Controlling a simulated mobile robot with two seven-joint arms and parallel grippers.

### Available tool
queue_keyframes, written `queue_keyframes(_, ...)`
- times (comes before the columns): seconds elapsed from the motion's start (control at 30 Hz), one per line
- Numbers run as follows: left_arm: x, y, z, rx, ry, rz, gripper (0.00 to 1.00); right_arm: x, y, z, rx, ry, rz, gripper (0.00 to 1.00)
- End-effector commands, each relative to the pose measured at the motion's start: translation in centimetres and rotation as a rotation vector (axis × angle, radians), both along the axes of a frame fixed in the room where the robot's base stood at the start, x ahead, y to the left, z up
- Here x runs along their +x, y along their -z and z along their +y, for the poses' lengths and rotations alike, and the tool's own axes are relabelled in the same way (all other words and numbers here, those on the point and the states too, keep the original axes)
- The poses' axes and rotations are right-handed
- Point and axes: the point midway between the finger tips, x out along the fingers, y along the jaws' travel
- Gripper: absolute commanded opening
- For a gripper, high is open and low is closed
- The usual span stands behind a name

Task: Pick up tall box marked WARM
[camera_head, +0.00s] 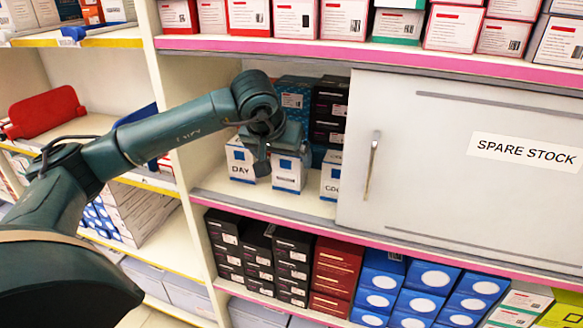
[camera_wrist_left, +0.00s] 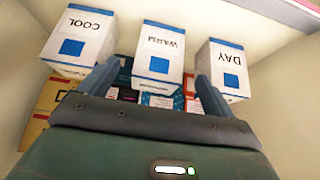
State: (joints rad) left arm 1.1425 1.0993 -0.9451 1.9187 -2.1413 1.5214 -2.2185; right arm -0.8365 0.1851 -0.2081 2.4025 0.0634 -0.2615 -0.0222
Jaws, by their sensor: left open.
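The tall white box marked WARM (camera_wrist_left: 160,50) stands in the middle of three similar boxes in the left wrist view, its lettering upside down. In the head view it is the middle white box (camera_head: 289,174), its upper part covered by my gripper. My left gripper (camera_wrist_left: 157,76) is open and empty, with one finger toward each side of the WARM box. In the head view the gripper (camera_head: 276,150) is at the shelf opening, in front of the boxes. I cannot tell whether the fingers touch anything. My right gripper is not in view.
The box marked DAY (camera_head: 240,162) and the box marked COOL (camera_wrist_left: 80,38) stand close on either side. Darker boxes (camera_head: 329,110) are stacked behind. A sliding door marked SPARE STOCK (camera_head: 460,150) closes the right of the compartment. Bare shelf (camera_head: 222,187) shows in front.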

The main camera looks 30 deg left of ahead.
Motion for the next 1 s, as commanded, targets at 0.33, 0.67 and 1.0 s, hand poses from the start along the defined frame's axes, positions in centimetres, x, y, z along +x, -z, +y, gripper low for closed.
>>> queue_keyframes(0.33,3.3,0.0,0.7,-0.002,0.001,0.001,0.9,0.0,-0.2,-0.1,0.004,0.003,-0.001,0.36)
queue_keyframes(0.67,5.9,3.8,1.3,-0.004,0.001,0.002,0.9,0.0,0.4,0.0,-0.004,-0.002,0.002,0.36)
queue_keyframes(1.0,6.2,4.3,1.4,-0.002,0.001,0.001,0.89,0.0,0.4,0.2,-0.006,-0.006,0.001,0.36)
